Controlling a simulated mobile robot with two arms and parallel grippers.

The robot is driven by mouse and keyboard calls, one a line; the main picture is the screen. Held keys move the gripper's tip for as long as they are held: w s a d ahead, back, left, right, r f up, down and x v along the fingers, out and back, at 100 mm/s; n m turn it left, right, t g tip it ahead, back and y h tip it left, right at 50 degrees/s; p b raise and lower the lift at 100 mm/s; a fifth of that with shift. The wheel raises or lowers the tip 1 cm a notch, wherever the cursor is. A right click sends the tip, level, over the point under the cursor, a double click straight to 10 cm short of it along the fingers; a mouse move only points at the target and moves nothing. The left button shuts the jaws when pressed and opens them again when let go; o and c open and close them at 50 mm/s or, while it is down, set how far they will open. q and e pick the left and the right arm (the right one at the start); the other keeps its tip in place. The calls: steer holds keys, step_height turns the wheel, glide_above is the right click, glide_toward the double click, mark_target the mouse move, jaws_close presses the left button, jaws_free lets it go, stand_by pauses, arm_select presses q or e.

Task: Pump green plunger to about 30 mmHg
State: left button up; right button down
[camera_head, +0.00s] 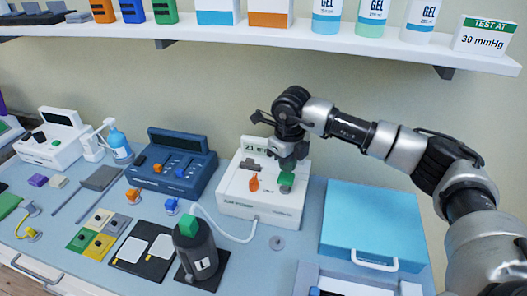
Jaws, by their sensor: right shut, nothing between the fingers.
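A white pressure unit (232,193) stands on the bench. It has an orange knob (254,184) and a green plunger (286,179) on its sloped top. Its display (251,147) is partly hidden by my arm and seems to start with 21. My right gripper (287,163) points down right above the green plunger, shut and empty. I cannot tell whether it touches the plunger. A white card (484,37) on the shelf reads "TEST AT 30 mmHg". My left gripper is not in view.
A dark cylinder (195,250) with a green top stands in front, near a white hose (232,236) running to the unit. A blue case (372,224) lies to the right. A blue console (173,162) stands left. The shelf (270,35) overhangs the back.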

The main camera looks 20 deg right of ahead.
mark_target(286, 177)
steer(key=shift+f+b, duration=1.95)
steer(key=shift+f, duration=0.7)
steer(key=shift+r, duration=0.15)
steer(key=shift+r+p, duration=1.55)
steer(key=shift+r, duration=0.95)
steer(key=shift+r+p, duration=1.5)
steer(key=shift+r, duration=1.05)
steer(key=shift+f, duration=0.15)
